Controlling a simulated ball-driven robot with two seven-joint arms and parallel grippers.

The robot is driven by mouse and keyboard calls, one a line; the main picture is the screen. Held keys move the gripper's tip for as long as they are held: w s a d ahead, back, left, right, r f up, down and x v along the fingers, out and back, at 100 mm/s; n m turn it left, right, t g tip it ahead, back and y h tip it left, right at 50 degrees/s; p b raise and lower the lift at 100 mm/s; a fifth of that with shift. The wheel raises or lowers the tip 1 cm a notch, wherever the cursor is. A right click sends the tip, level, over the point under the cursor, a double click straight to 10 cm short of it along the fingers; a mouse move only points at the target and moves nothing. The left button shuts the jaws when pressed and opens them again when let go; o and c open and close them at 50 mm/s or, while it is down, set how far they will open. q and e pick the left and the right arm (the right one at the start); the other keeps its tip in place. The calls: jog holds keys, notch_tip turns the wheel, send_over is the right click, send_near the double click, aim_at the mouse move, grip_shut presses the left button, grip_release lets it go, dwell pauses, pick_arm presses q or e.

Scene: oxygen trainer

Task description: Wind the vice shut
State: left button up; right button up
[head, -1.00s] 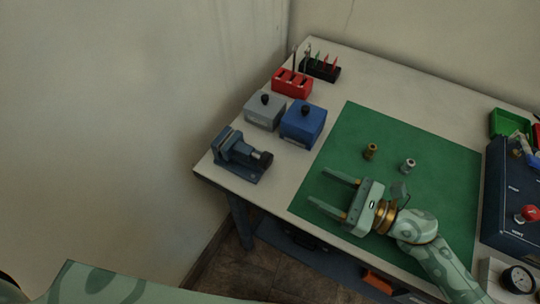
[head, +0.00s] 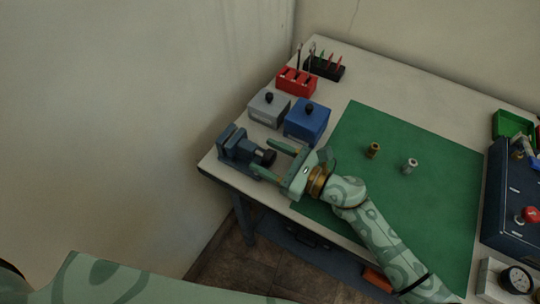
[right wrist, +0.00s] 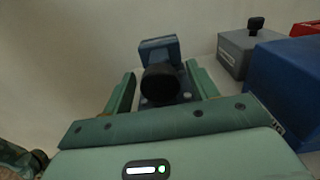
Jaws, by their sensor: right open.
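The blue vice (head: 236,148) stands at the near left corner of the table, with a dark round knob (head: 265,157) on its right side. My right gripper (head: 268,158) is open, its two fingers pointing left at the vice, one on each side of the knob. In the right wrist view the vice (right wrist: 158,48) is straight ahead and its black knob (right wrist: 161,83) sits between the open fingers (right wrist: 160,92). I cannot tell whether a finger touches the knob. My left gripper is not in view.
A grey box (head: 268,107) and a blue box (head: 307,122) with black knobs stand behind the vice, close to my right gripper. A red holder (head: 297,82) is farther back. A green mat (head: 430,150) carries two small fittings. The wall is left of the table.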

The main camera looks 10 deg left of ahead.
jog(key=c, duration=1)
jog(key=m, duration=0.3)
jog(key=shift+r+m+p, duration=0.1)
jog(key=shift+m+p, duration=0.25)
jog(key=shift+m, duration=1.05)
jog(key=o, duration=1)
jog(key=shift+d, duration=0.1)
jog(key=v, duration=1.6)
jog(key=shift+d, duration=0.15)
